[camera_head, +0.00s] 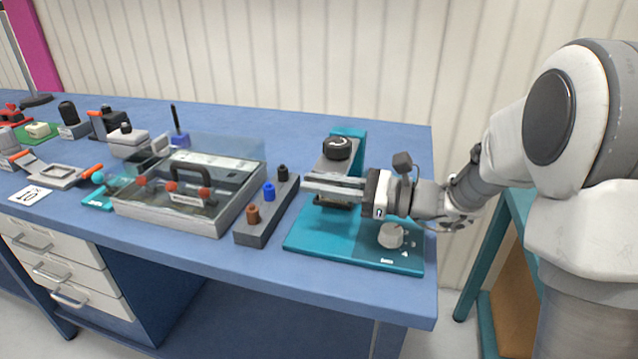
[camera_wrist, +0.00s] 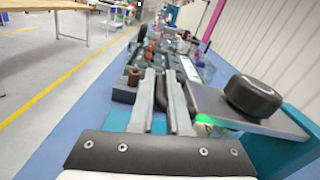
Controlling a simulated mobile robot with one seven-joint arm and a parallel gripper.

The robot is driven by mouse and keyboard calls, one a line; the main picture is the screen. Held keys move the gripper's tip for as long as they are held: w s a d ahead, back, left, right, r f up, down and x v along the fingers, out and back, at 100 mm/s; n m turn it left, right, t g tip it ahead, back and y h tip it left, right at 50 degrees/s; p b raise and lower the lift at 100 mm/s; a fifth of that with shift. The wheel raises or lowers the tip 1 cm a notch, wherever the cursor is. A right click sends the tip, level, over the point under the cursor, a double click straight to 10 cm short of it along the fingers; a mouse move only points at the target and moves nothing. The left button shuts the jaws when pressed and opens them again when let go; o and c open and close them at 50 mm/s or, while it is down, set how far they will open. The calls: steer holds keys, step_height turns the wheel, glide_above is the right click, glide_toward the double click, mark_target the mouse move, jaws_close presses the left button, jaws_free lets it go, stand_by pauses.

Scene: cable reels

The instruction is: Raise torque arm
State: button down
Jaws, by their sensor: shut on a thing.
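A teal fixture (camera_head: 305,240) stands near the table's right end. It has a grey upper plate with a round black knob (camera_head: 337,148), and a light grey dial (camera_head: 391,235) on its base. My gripper (camera_head: 312,187) reaches in level from the right, just below the upper plate and above the base. In the wrist view its two long fingers (camera_wrist: 163,105) are close together with a dark bar (camera_wrist: 161,92) between them, seemingly the torque arm. Most of this bar is hidden by the fingers. The black knob (camera_wrist: 252,95) shows close on the right there.
A grey block with brown, blue and black posts (camera_head: 262,222) stands just left of the fixture. Further left is a clear-lidded case (camera_head: 170,215) with a dark handle. A panelled wall is behind; the table's front edge is clear.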

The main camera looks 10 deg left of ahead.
steer(key=shift+r, duration=0.1)
stand_by(0.5)
step_height(320, 180, up, 2)
steer(key=m+p, duration=0.1)
steer(key=p, duration=0.2)
steer(key=shift+r+p, duration=0.15)
steer(key=shift+p, duration=0.25)
step_height(320, 180, up, 8)
steer(key=w+f+m+p, duration=0.15)
steer(key=m+p, duration=0.25)
steer(key=p, duration=0.9)
step_height(320, 180, up, 7)
steer(key=m+p, duration=0.5)
steer(key=p, duration=0.6)
glide_above(330, 161)
steer(key=w+d+r+p, duration=0.2)
steer(key=w+r+p, duration=0.1)
steer(key=w, duration=1.2)
steer(key=shift+w+m, duration=0.2)
steer(key=shift+m, duration=0.2)
steer(key=shift+d, duration=0.1)
